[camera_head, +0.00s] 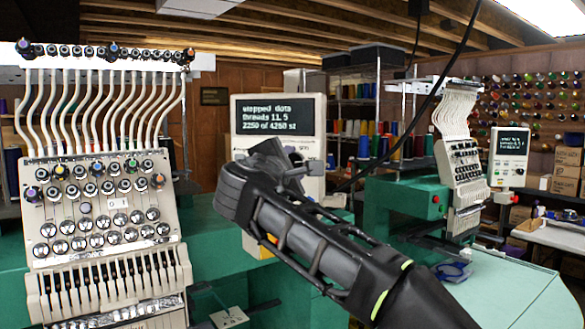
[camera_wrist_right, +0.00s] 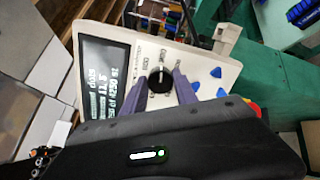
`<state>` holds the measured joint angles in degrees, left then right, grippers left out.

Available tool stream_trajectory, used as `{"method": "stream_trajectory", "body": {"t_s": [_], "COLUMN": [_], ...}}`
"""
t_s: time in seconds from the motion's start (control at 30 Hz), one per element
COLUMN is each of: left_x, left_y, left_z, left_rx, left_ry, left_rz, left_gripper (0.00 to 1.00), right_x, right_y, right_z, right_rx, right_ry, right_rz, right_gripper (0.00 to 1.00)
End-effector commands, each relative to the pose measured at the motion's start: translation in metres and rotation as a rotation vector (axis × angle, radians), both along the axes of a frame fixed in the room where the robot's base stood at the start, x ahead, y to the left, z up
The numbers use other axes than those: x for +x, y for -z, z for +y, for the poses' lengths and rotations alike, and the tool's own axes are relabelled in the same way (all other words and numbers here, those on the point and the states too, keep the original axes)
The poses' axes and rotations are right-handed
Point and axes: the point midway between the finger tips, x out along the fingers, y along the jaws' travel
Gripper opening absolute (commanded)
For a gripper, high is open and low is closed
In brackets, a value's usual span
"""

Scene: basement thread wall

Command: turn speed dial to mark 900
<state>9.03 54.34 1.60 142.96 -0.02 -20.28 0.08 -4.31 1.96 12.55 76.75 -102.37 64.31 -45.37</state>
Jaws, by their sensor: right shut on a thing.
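The speed dial (camera_wrist_right: 158,80) is a round black knob with a light pointer line, on the cream control panel (camera_wrist_right: 188,62). Printed numbers ring it, turned sideways and too small to read surely. My right gripper (camera_wrist_right: 161,88) is shut on the dial, with one purple-grey finger on each side of it. In the head view my right gripper (camera_head: 283,163) reaches up from the lower right in front of the panel and hides the dial. The panel's dark screen (camera_head: 278,115) shows white text about threads and stitches. My left gripper is not in view.
Blue triangular buttons (camera_wrist_right: 216,72) sit right of the dial, close to my finger. A red and yellow button (camera_head: 271,239) is lower on the panel. A green embroidery machine (camera_head: 90,200) with white thread tubes stands left. A second machine (camera_head: 405,200) stands right.

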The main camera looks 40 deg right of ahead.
Motion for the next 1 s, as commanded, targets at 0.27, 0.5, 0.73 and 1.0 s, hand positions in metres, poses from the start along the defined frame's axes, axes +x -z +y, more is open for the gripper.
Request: {"method": "stream_trajectory", "body": {"t_s": [0.27,0.5,0.73,1.0], "left_x": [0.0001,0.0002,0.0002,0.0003], "left_y": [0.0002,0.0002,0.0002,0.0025], "left_z": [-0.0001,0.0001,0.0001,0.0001], "left_rx": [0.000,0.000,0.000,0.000], "left_ry": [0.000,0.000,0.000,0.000], "left_rz": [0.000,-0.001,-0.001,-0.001], "left_gripper": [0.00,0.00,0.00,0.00], "right_x": [0.0001,0.0001,0.0000,-0.0028], "right_y": [0.0004,0.0004,0.0002,0.0009], "right_z": [0.0001,0.0001,0.0000,0.0038], "right_rx": [0.005,0.004,0.003,0.003], "right_ry": [0.000,0.000,0.000,-0.001], "right_rz": [-0.004,-0.003,-0.003,-0.004], "right_gripper": [0.00,0.45,0.57,0.57]}}
